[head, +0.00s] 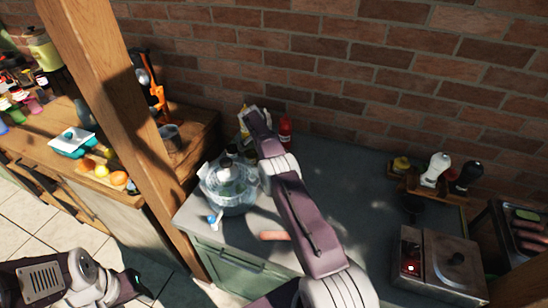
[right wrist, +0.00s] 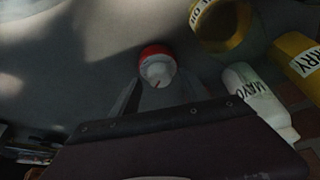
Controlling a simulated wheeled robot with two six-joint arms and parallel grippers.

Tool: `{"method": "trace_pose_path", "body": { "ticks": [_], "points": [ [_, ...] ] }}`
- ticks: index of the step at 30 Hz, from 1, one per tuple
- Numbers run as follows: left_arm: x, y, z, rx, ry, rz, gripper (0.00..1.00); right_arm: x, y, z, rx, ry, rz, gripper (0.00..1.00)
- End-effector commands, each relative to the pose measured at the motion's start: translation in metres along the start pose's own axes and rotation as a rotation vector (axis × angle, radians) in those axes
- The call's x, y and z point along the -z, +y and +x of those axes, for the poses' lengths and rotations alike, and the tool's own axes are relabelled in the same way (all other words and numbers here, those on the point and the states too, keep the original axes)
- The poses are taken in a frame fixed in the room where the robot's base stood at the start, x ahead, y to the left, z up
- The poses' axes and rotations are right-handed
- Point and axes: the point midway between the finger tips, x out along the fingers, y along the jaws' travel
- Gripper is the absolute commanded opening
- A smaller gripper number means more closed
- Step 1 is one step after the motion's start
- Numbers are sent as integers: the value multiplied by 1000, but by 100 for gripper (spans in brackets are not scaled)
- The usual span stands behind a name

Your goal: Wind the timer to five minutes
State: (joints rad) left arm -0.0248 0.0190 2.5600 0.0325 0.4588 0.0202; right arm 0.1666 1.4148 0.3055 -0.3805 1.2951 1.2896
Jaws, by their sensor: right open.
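In the right wrist view a small round timer with a red rim and a white face (right wrist: 157,68) shows on the grey surface. A small dark mark is on its face. My right gripper (right wrist: 159,82) is open, with one finger on each side of the timer's near edge; I cannot tell whether they touch it. In the head view my right arm reaches to the back of the counter, and the timer cannot be made out there. My left gripper (head: 136,285) is at the lower left, away from the counter; its jaw opening is unclear.
A red bottle (head: 286,130) and a clear glass bowl (head: 229,188) flank my right arm. A sausage (head: 274,235) lies near the front edge.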

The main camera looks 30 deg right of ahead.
Motion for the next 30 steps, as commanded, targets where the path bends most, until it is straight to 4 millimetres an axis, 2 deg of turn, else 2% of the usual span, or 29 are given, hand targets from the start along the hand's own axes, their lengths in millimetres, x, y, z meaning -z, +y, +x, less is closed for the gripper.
{"method": "trace_pose_path", "body": {
  "ticks": [4,7,12,16,25,26,28,30],
  "points": [
    [-1,0,10,0,0,0,49,-1,0,-19,3,1,-2,54],
    [-2,0,14,0,0,0,49,-1,-1,-44,5,2,-1,54],
    [-1,0,11,0,0,0,49,-1,-1,-77,3,1,-2,54],
    [-1,0,10,0,0,0,49,-1,0,-87,2,1,-1,54],
    [-1,0,10,0,0,0,49,-1,-1,-90,7,2,-2,54],
    [-1,0,10,0,0,0,49,0,-3,-96,17,5,0,54],
    [-1,0,10,0,0,0,49,7,-9,-123,59,18,7,54],
    [-1,0,10,0,0,0,49,13,-10,-159,99,25,8,54]
  ]
}}
